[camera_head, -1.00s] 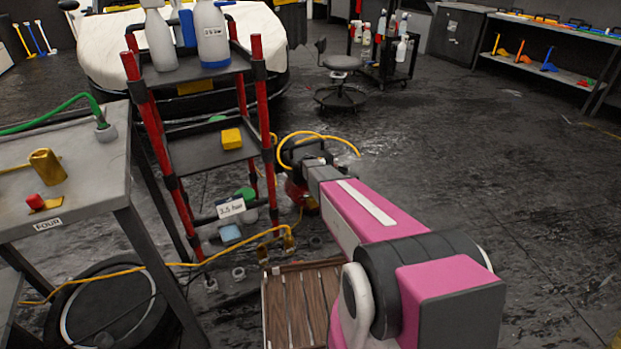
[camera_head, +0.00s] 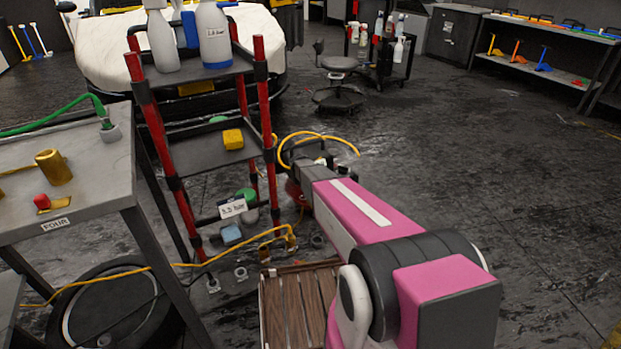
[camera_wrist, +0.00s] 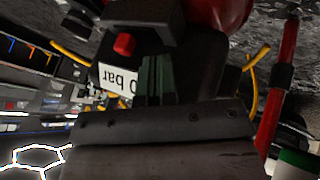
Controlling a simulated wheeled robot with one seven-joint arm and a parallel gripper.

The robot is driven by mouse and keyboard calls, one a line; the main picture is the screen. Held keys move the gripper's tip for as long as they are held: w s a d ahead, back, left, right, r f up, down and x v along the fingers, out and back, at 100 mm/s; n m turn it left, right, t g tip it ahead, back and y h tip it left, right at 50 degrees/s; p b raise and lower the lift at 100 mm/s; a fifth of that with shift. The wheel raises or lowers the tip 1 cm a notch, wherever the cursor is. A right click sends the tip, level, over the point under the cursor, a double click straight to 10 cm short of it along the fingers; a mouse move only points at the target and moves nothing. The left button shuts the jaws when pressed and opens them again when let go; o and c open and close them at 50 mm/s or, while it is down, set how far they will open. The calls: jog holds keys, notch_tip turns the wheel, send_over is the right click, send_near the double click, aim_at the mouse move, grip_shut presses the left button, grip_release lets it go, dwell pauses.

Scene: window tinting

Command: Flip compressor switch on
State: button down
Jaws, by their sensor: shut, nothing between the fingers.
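The compressor (camera_head: 294,192) is a red-bodied machine on the floor beside the red-posted cart, mostly hidden behind my arm in the head view. In the wrist view its red tank (camera_wrist: 222,12) shows at the top. A small red switch or knob (camera_wrist: 124,45) sits on a dark housing there; I cannot tell its on or off position.
The cart (camera_head: 205,150) with bottles stands left of my arm. A grey table (camera_head: 75,185) is at the left. A wooden slatted crate (camera_head: 300,308) lies by my arm. Yellow hoses (camera_head: 318,134) loop around the compressor. The floor at right is clear.

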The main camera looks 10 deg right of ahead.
jog(key=v, duration=0.7)
